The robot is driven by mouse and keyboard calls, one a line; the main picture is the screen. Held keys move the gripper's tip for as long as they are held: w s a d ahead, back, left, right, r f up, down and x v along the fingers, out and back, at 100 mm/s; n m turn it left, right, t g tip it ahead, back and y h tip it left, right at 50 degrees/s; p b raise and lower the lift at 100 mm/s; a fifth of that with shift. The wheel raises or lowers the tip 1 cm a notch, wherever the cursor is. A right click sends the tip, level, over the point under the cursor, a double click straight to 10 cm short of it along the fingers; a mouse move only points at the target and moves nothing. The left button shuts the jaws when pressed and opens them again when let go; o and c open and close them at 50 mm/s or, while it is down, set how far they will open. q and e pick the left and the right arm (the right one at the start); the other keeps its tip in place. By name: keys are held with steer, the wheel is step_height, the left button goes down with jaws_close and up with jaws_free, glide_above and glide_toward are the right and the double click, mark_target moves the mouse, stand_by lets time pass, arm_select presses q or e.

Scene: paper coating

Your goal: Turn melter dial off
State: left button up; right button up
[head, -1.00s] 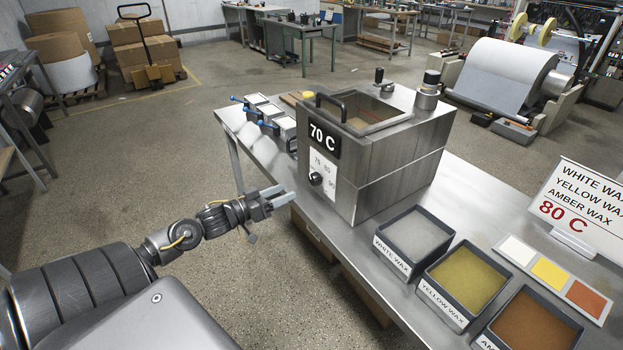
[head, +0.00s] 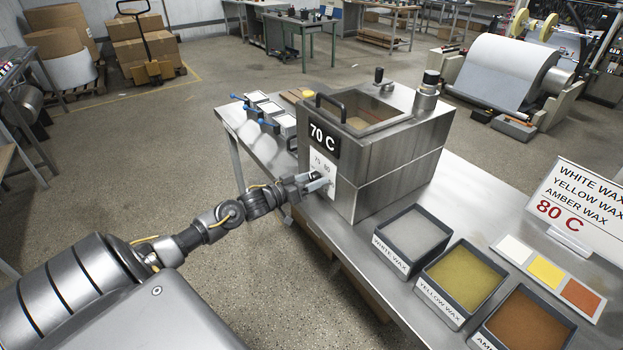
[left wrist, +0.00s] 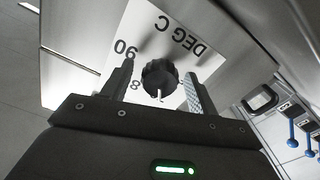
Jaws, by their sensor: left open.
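The melter (head: 385,150) is a steel box on the metal table, with a black "70 C" sign (head: 324,141) on its front. Below the sign is a white dial plate with numbers (head: 322,164). The black dial (left wrist: 160,77) shows in the left wrist view between my left gripper's two fingers, with a white mark toward the gripper. My left gripper (head: 319,182) is open at the melter front, its fingers on either side of the dial. I cannot tell whether they touch it. In the head view the gripper mostly hides the dial. My right gripper is not in view.
Open boxes of white wax (head: 413,237), yellow wax (head: 463,280) and amber wax (head: 525,325) stand right of the melter. A sign reading "80 C" (head: 580,205) stands behind colour swatches. Blue-handled items (head: 268,118) lie left of the melter. Floor left of the table is clear.

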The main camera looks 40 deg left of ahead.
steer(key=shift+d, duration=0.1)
arm_select(q)
steer(key=shift+a, duration=0.1)
steer(key=c, duration=1)
steer(key=shift+r+n+p, duration=0.2)
steer(key=shift+n+p, duration=0.6)
steer(key=shift+p, duration=0.35)
steer(key=n+p, duration=0.8)
steer(key=n, duration=0.1)
steer(key=shift+f+n+p, duration=0.15)
steer(key=shift+n+p, duration=0.15)
steer(key=shift+n, duration=0.3)
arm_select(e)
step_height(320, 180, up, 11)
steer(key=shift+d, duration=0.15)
arm_select(q)
steer(key=o, duration=1)
